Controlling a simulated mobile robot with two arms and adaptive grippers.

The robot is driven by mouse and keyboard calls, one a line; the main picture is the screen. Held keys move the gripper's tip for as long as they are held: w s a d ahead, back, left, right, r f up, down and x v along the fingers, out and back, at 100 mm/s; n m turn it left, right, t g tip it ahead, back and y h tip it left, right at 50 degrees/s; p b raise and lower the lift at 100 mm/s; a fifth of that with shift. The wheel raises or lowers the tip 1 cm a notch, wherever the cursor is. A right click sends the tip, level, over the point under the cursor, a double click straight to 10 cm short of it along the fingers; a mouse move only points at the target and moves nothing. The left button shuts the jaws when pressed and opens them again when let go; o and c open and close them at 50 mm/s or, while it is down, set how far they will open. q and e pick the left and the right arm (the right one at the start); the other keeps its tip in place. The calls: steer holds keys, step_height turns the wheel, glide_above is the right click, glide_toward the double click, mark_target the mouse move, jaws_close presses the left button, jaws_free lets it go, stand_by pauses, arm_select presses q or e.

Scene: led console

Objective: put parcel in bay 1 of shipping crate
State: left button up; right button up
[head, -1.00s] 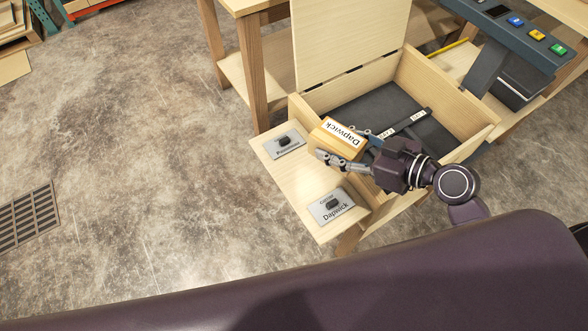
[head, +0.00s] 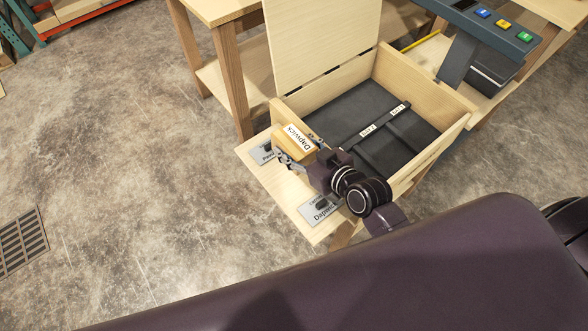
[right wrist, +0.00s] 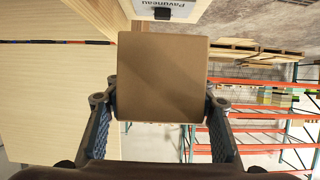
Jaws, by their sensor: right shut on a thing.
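The parcel (head: 291,142) is a tan box with a white label reading "Dapwick". My right gripper (head: 301,152) is shut on it and holds it near the left wall of the shipping crate, over the ledge side, outside the bays. In the right wrist view the parcel (right wrist: 162,78) is a plain brown face between the two fingers. The wooden shipping crate (head: 428,158) is open, with a dark floor and black dividers (head: 383,122). Two small white bay labels sit on a divider; their numbers are too small to read surely. My left gripper is not in view.
A ledge on the crate's left carries two plates, a Dapwick one (head: 318,210) and a partly hidden one (head: 262,152). The raised lid (head: 320,45) stands behind. A console (head: 490,25) with coloured buttons is at upper right. The crate floor looks empty.

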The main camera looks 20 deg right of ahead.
step_height(320, 180, down, 6)
steer(key=shift+f+b, duration=0.25)
steer(key=shift+b, duration=0.25)
steer(key=shift+f+b, duration=0.6)
steer(key=shift+f, duration=1.65)
steer(key=shift+f, duration=0.1)
steer(key=o, duration=1.4)
